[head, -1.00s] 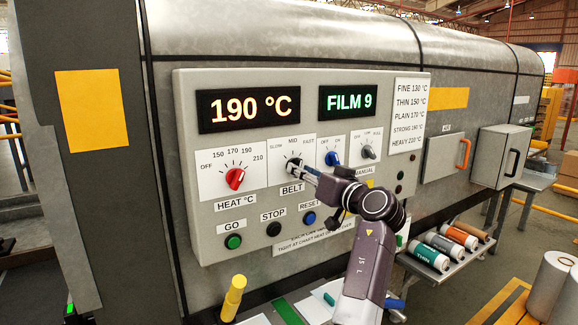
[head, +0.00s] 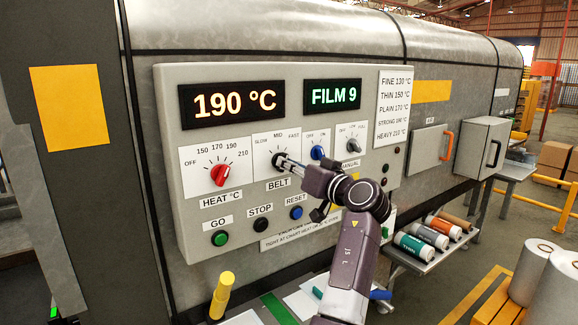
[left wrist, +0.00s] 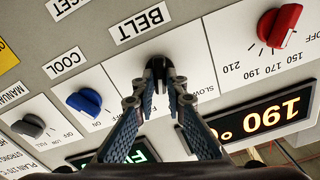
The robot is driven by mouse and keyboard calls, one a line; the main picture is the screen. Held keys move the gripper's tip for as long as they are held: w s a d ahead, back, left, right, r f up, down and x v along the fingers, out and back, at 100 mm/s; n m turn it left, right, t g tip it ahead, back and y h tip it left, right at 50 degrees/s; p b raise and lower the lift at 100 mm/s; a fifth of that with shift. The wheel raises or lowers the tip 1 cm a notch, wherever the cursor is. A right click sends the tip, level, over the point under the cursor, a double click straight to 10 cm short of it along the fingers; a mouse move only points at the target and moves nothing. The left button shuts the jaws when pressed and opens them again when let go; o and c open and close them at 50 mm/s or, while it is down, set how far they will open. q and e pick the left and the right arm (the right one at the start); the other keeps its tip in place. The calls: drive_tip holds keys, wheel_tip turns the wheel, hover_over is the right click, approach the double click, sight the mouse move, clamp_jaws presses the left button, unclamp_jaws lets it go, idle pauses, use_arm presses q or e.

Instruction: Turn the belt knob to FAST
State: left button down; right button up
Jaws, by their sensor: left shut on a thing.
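The black belt knob (head: 278,159) sits on a white dial plate marked SLOW, MID and FAST, above the BELT label (head: 278,184). My left gripper (head: 285,162) reaches it from the right and is shut on it. In the left wrist view, the picture is upside down and the two fingertips (left wrist: 158,82) grip the sides of the dark belt knob (left wrist: 156,64). The fingers hide much of the knob, so I cannot tell which mark its pointer faces. My right gripper is not in view.
The red heat knob (head: 220,174) is left of the belt dial and the blue knob (head: 317,152) is close on the right. The green GO button (head: 220,239), STOP button (head: 260,225) and blue RESET button (head: 296,213) lie below. The displays read 190 °C and FILM 9.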

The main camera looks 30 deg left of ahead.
use_arm(q)
drive_tip(key=m, duration=0.4)
idle(0.3)
drive_tip(key=c, duration=2)
unclamp_jaws()
drive_tip(key=shift+a+f, duration=0.1)
drive_tip(key=shift+a, duration=0.05)
drive_tip(key=shift+o, duration=0.2)
drive_tip(key=v, duration=0.7)
drive_tip(key=shift+d, duration=0.25)
